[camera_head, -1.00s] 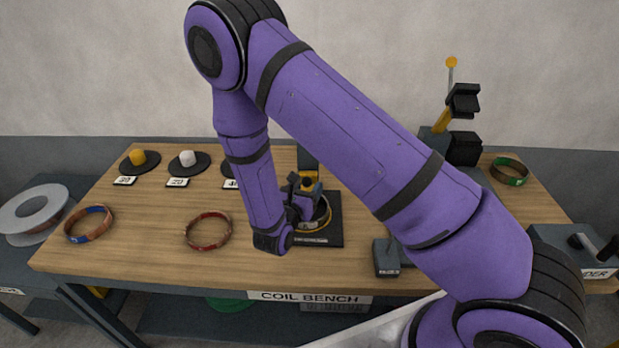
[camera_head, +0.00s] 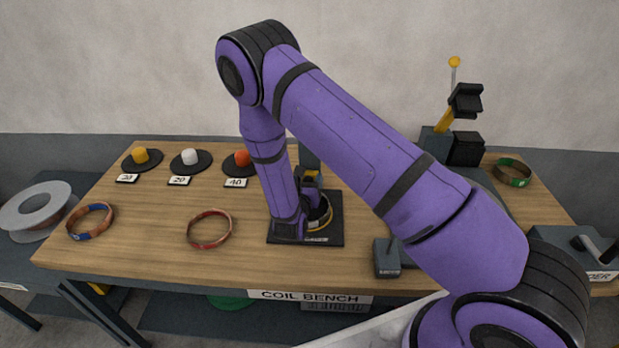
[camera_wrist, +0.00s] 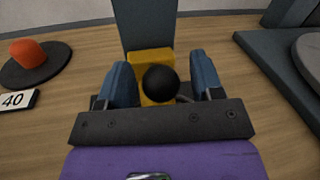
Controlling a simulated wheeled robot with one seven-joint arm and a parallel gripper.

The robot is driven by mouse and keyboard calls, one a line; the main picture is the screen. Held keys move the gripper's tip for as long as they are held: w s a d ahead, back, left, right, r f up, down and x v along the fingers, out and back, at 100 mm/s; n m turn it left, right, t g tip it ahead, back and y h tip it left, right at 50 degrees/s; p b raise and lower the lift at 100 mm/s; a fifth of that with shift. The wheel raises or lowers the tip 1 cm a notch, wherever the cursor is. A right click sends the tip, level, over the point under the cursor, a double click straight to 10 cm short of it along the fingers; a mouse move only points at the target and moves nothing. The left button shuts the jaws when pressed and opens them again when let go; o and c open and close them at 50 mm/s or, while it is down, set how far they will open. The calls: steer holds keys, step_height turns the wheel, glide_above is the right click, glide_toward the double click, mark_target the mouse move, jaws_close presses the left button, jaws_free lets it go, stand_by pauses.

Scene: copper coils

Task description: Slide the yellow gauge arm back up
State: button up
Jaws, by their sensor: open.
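The gauge stands on a dark base plate (camera_head: 334,232) near the middle of the bench, with a dark upright post (camera_head: 309,158) behind it. Its yellow gauge arm (camera_head: 312,173) shows low on the post in the head view, partly hidden by my arm. In the wrist view, the yellow gauge arm (camera_wrist: 150,62) is straight ahead with a round black knob (camera_wrist: 160,84) in front of it. My gripper (camera_wrist: 163,80) is open, one blue-grey finger on each side of the knob, with visible gaps. Whether the fingertips touch the yellow part I cannot tell.
A coil (camera_head: 321,216) lies on the gauge base. A red coil (camera_head: 209,229) and a copper coil (camera_head: 90,221) lie to the left. An orange-red weight (camera_head: 242,158) sits behind label 40. A black device with a lever (camera_head: 388,257) stands to the right.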

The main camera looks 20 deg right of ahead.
steer(key=shift+w+d, duration=0.45)
steer(key=shift+w, duration=0.15)
steer(key=shift+c, duration=0.3)
jaws_close()
steer(key=shift+w+r, duration=0.1)
steer(key=shift+r, duration=2.95)
steer(key=shift+o, duration=0.3)
jaws_free()
steer(key=v, duration=1.1)
